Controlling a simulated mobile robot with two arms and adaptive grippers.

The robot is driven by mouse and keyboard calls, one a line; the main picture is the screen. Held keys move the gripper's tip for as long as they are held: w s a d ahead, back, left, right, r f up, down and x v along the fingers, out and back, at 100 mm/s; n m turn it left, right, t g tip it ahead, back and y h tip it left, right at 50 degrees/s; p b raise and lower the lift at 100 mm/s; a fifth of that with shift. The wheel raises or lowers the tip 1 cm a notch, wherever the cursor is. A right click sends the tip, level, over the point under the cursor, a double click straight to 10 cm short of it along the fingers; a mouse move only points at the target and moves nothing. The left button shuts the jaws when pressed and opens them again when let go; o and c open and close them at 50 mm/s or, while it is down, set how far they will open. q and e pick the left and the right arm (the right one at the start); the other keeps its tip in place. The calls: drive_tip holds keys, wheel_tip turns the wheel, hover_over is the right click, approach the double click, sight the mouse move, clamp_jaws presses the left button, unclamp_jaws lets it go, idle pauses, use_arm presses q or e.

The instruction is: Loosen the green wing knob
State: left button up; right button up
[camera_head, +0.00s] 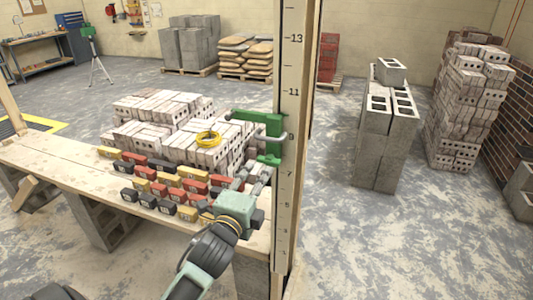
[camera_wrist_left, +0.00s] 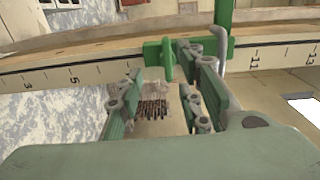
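A green slider clamp (camera_head: 272,124) sits on the tall numbered pole (camera_head: 287,75). Its green wing knob (camera_head: 268,159) appears low on the clamp, just beyond my left gripper (camera_head: 256,174). In the left wrist view, the knob (camera_wrist_left: 167,60) stands upright against the numbered face of the pole (camera_wrist_left: 90,73). My left gripper (camera_wrist_left: 160,82) is open, with one finger on either side of the line to the knob. Nothing is between its pads, and I cannot tell whether a fingertip touches the knob. My right gripper is not in view.
A grey bent rod (camera_head: 272,138) sticks out beside the clamp. Grey blocks (camera_head: 385,130) stand right of the pole, with open floor between.

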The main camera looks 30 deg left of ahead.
sight(267, 163)
use_arm(q)
drive_tip(key=x, duration=0.2)
drive_tip(key=p+x, duration=0.1)
drive_tip(key=x, duration=0.1)
drive_tip(key=r+p+x, duration=0.1)
drive_tip(key=x, duration=0.1)
drive_tip(key=shift+w, duration=0.15)
drive_tip(key=shift+w+a+f+p, duration=0.1)
drive_tip(key=shift+w+p, duration=0.1)
drive_tip(key=shift+w, duration=0.15)
drive_tip(key=shift+w+a+p, duration=0.1)
drive_tip(key=shift+w+p, duration=0.05)
drive_tip(key=shift+w, duration=0.2)
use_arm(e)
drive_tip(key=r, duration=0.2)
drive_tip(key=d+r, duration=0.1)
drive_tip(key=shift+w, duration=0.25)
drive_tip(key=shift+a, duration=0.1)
use_arm(q)
drive_tip(key=c, duration=0.6)
clamp_jaws()
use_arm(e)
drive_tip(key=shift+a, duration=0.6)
